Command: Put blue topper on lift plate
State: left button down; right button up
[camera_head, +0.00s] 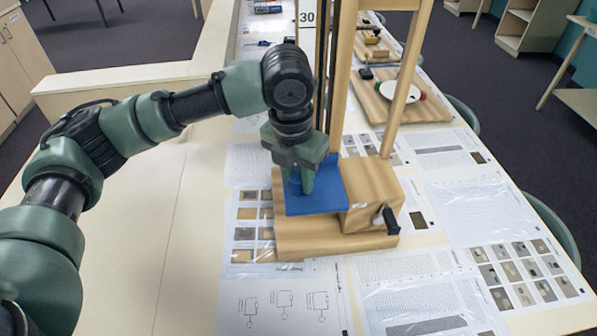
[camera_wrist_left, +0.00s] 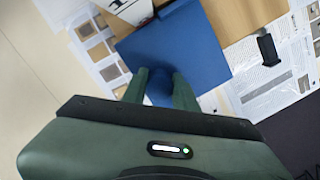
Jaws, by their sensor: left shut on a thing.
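The wooden lift model (camera_head: 335,235) stands on the table with its flat blue lift plate (camera_head: 328,198) at the front; the plate also shows in the wrist view (camera_wrist_left: 195,42). My left gripper (camera_head: 301,188) points down over the left part of the plate. Its fingers are shut on the small blue topper (camera_wrist_left: 160,86), which is mostly hidden between them. The topper and plate are nearly the same blue, and I cannot tell whether they touch. My right gripper is out of view.
A dark crank handle (camera_head: 391,221) sticks out at the lift's right front. Tall wooden posts (camera_head: 347,75) rise close behind my gripper. Printed sheets (camera_head: 285,300) cover the table around the base. A wooden board (camera_head: 405,98) with a white disc lies behind right.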

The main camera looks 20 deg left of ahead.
aim_at(295, 180)
pick_arm(q)
jog(key=shift+f, duration=0.1)
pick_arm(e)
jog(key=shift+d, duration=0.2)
pick_arm(q)
jog(key=c, duration=1.1)
grip_release()
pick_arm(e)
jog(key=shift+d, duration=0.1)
pick_arm(q)
notch_tip(295, 180, up, 12)
jog(key=s+b, duration=0.1)
jog(key=b, duration=0.1)
jog(key=shift+s+a, duration=0.15)
jog(key=shift+a, duration=0.1)
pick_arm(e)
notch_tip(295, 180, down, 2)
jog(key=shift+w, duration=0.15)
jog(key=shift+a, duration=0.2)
